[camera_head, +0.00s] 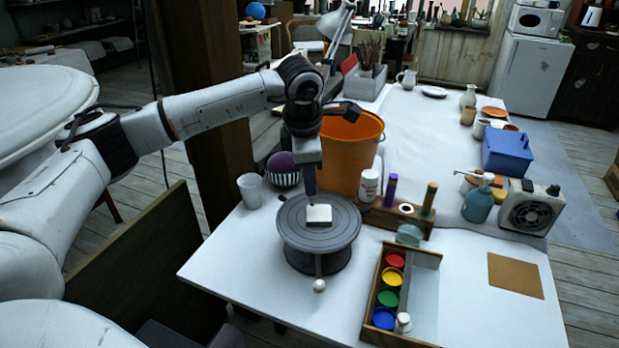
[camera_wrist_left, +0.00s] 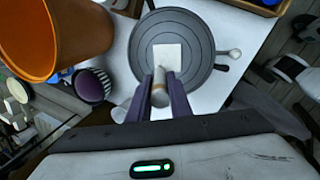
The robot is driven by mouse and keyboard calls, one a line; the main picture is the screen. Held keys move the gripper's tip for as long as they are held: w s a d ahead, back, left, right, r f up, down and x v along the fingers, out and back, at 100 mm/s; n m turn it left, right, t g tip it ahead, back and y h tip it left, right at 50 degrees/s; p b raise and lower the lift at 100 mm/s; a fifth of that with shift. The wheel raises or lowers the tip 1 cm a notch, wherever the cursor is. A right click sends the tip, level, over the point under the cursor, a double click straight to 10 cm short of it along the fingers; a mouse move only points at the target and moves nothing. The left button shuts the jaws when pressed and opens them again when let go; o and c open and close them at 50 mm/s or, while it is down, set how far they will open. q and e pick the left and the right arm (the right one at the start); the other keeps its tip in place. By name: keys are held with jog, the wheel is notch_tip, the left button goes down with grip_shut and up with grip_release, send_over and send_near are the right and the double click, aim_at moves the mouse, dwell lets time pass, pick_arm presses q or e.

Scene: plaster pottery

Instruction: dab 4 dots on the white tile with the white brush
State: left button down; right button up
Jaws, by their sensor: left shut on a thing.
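The white tile (camera_head: 319,214) is a small square lying flat on the round grey turntable (camera_head: 330,238); it also shows in the left wrist view (camera_wrist_left: 167,56). My left gripper (camera_head: 311,184) comes down over the turntable, at the tile's far edge. In the left wrist view my left gripper (camera_wrist_left: 162,88) is shut on the white brush (camera_wrist_left: 160,93), a pale cylinder between the purple fingers. The brush tip is hidden, and I cannot tell whether it touches the tile. I see no clear dots on the tile. My right gripper is not in view.
An orange bucket (camera_head: 352,150) and a striped pot (camera_head: 283,170) stand behind the turntable. A brush holder (camera_head: 400,218) and a paint box (camera_head: 427,262) with several colour pots stand to its right. The table's front right is mostly clear.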

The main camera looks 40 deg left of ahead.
pick_arm(q)
jog(key=shift+f+b, duration=0.35)
jog(key=shift+f, duration=0.15)
dwell(0.8)
jog(key=shift+w+p+v, duration=0.25)
jog(key=shift+p+v, duration=0.55)
jog(key=shift+v, duration=0.35)
jog(key=shift+w+p+v, duration=0.25)
jog(key=shift+p+v, duration=0.5)
jog(key=shift+v, duration=0.4)
jog(key=shift+a, duration=0.2)
